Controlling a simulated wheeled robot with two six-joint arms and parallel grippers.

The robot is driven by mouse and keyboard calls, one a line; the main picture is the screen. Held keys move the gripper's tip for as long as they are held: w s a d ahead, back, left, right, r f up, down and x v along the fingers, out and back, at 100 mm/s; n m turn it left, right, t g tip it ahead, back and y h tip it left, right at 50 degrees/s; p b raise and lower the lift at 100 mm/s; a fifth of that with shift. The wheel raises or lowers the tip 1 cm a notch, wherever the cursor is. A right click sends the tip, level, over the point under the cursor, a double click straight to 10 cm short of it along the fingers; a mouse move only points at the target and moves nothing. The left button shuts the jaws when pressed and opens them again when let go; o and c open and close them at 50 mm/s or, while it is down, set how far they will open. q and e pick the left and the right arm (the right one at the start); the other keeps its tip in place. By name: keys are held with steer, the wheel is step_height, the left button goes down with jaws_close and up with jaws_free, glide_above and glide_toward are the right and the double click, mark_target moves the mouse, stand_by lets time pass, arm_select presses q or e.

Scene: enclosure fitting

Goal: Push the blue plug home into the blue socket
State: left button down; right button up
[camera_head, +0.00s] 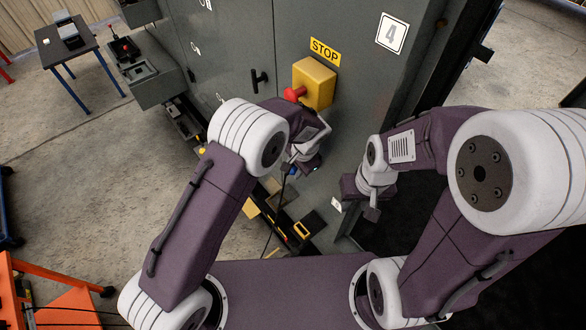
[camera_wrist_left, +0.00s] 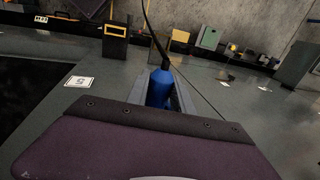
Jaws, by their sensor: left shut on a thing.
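The blue plug (camera_wrist_left: 160,86) is in the left wrist view, held between the two fingers of my left gripper (camera_wrist_left: 161,92). A dark cable runs from the plug up and away. In the head view my left gripper (camera_head: 296,172) is close to the grey cabinet front, below the yellow box, and only a speck of blue shows there. I cannot make out the blue socket in either view, so I cannot tell how the plug sits to it. My right gripper (camera_head: 370,210) hangs near the cabinet's lower right, apart from the plug; its fingers are too small to read.
A yellow box with a red stop button (camera_head: 295,93) juts from the grey cabinet (camera_head: 235,55) just above my left gripper. A black handle (camera_head: 259,80) is left of it. Yellow and black items (camera_head: 302,228) lie low by the cabinet. A small table (camera_head: 70,45) stands far left.

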arm_select(q)
steer(key=shift+w+d+r, duration=0.1)
steer(key=shift+r, duration=0.05)
steer(key=c, duration=1)
jaws_free()
steer(key=shift+c, duration=0.2)
steer(key=shift+r, duration=0.1)
